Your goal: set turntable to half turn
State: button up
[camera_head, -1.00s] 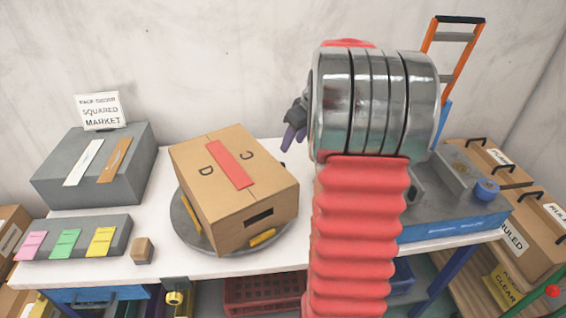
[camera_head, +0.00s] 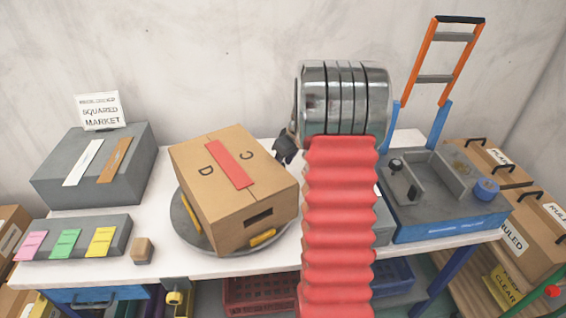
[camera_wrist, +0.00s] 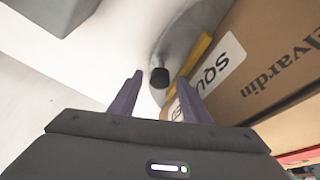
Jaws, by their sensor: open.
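The grey round turntable (camera_head: 187,225) stands on the white table, with a yellow piece (camera_head: 262,237) at its front edge. A cardboard box (camera_head: 205,215) with a red strip on top and the letters C and D sits tilted to the table edges on it. In the wrist view, the turntable's grey rim (camera_wrist: 188,30) carries a dark round knob (camera_wrist: 159,77), and the box (camera_wrist: 265,70) is on the right. My gripper (camera_wrist: 160,95) is open, its purple fingers on either side of the knob in the picture; contact cannot be told. In the head view, my gripper is mostly hidden behind my arm.
A grey block with white and brown strips (camera_head: 135,145) and a grey card holder (camera_head: 85,228) stand at the left. A small wooden cube (camera_head: 142,251) lies near the front edge. A blue-grey station (camera_head: 450,225) stands at the right.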

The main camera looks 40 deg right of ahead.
grip_shut()
dwell(0.6)
jog(key=shift+d, duration=0.1)
